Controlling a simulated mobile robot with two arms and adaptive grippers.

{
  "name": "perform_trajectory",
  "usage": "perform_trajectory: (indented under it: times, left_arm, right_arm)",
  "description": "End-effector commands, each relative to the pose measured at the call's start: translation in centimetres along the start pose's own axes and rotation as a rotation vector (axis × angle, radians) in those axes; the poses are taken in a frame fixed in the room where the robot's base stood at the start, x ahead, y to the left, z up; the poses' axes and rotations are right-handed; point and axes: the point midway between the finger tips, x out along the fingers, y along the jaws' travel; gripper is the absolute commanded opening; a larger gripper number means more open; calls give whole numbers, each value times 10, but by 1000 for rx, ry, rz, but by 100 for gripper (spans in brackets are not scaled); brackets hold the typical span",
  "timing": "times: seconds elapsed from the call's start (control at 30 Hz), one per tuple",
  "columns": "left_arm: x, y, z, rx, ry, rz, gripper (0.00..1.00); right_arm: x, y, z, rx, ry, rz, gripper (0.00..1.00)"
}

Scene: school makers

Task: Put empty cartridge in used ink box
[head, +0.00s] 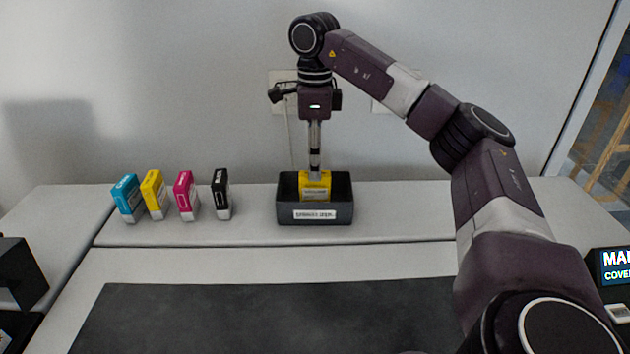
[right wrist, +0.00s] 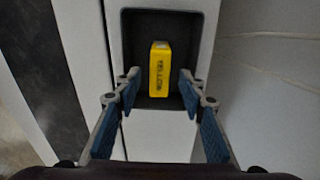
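A yellow cartridge (head: 315,186) stands in the dark grey labelled box (head: 343,213) on the back ledge. In the right wrist view the same yellow cartridge (right wrist: 160,69) sits inside the dark box (right wrist: 133,28), its lettered side facing the camera. My right gripper (head: 315,168) points down just above the cartridge. In the right wrist view my right gripper (right wrist: 159,84) is open, with one blue-padded finger on each side and visible gaps to the cartridge. My left gripper is not in view.
Cyan (head: 128,198), yellow (head: 154,194), magenta (head: 187,195) and black (head: 221,194) cartridges stand in a row left of the box. A dark mat (head: 250,315) lies clear in front. A dark object (head: 22,272) is at the left edge. The wall is close behind.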

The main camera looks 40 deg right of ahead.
Motion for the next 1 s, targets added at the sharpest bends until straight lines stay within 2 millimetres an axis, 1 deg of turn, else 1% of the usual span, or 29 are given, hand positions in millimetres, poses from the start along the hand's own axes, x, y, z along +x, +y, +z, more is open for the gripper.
perform_trajectory:
  times: [0.03,0.1,0.2,0.33,0.5,1.0]
  left_arm:
    - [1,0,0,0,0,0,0]
    - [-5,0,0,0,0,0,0]
    - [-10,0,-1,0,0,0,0]
    - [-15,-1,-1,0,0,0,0]
    - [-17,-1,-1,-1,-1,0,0]
    - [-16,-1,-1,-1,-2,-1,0]
  right_arm:
    - [-13,0,1,0,-3,-3,37]
    - [-28,0,1,0,-2,-3,37]
    - [-45,0,0,1,-1,-2,37]
    - [-58,0,0,0,0,-1,37]
    - [-65,0,0,1,1,0,37]
    - [-65,0,0,0,1,0,37]
